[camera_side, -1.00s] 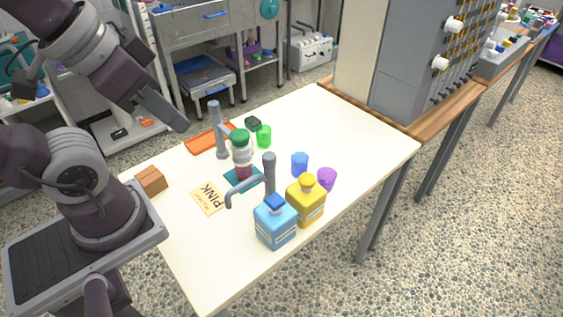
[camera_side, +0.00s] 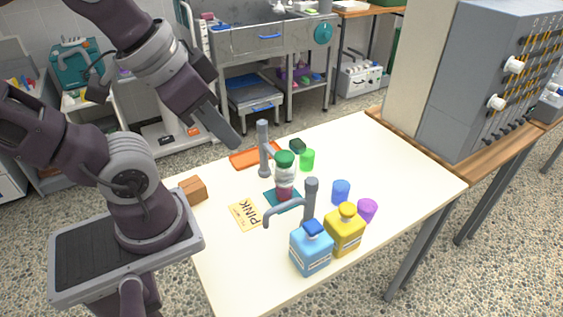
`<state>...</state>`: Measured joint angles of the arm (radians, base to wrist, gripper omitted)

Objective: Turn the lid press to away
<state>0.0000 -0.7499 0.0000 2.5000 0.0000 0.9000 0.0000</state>
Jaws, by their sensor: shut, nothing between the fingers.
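Two grey posts with side arms stand on the white table. The rear post (camera_side: 263,150) is behind and left of a jar with a green lid (camera_side: 285,160). The front post (camera_side: 311,198) has a curved arm (camera_side: 282,212) reaching left. I cannot tell which of them is the lid press. The jar has red contents low down and stands upright on a teal mat (camera_side: 272,200). My gripper (camera_side: 230,141) is shut and empty, above the table's far left side, left of the rear post and apart from it.
A blue bottle (camera_side: 311,252) and a yellow bottle (camera_side: 344,234) stand at the front. Blue (camera_side: 341,192), purple (camera_side: 367,211) and green (camera_side: 307,160) cups stand to the right and behind. A brown block (camera_side: 193,191) and yellow card (camera_side: 245,214) lie left. The table's right side is clear.

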